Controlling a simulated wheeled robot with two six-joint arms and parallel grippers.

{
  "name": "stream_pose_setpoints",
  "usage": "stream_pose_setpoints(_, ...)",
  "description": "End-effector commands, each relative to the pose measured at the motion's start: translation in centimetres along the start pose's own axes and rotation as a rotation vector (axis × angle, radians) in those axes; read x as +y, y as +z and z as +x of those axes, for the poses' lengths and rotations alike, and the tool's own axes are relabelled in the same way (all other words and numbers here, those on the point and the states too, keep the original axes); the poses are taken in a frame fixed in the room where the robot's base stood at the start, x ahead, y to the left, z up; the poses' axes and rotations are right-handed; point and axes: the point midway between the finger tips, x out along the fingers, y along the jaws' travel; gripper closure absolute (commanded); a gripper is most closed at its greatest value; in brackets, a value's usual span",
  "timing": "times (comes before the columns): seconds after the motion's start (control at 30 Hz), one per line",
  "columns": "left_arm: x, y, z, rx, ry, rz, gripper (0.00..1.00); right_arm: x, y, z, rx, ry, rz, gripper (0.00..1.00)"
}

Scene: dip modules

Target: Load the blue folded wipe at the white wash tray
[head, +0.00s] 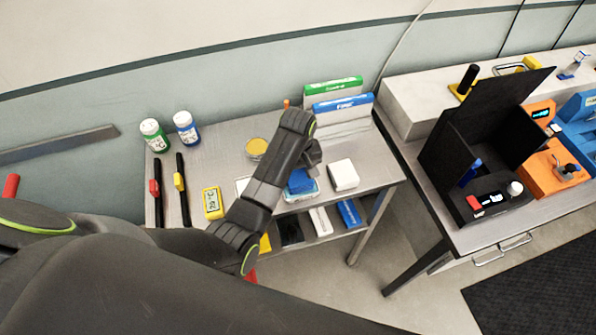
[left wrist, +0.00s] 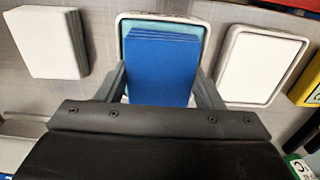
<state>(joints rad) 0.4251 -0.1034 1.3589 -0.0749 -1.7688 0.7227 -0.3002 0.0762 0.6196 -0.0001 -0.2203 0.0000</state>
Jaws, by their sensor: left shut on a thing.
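My left gripper (head: 308,160) points down over the shelf table and is shut on the blue folded wipe (head: 300,182). In the left wrist view the wipe (left wrist: 162,68) is a layered blue block between the two fingers. A white-rimmed tray with a teal inside (left wrist: 205,36) lies under the wipe; its rim (head: 315,193) also shows in the head view. Whether the wipe touches it is unclear. A second tray, all white (left wrist: 262,65), lies to the right of it in the left wrist view and is partly hidden behind my arm in the head view (head: 241,187). My right gripper is not in view.
A white block (head: 343,175) lies right of the teal tray. A yellow device (head: 213,203) and a yellow round dish (head: 256,148) lie left. Green and blue boxes (head: 343,104) stand behind. Black upright panels (head: 490,125) stand on the right-hand bench.

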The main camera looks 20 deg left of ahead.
Motion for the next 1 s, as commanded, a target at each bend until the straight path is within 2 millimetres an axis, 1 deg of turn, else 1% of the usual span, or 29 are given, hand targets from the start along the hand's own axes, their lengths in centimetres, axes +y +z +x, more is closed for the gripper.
stream_pose_setpoints(0.57, -0.01, -0.01, 0.74, 0.000, 0.000, 0.000, 0.57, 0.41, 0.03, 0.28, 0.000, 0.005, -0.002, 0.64)
stream_pose_setpoints(1.0, -0.02, 0.00, 0.73, 0.000, 0.000, 0.000, 0.57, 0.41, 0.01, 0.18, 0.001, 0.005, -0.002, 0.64)
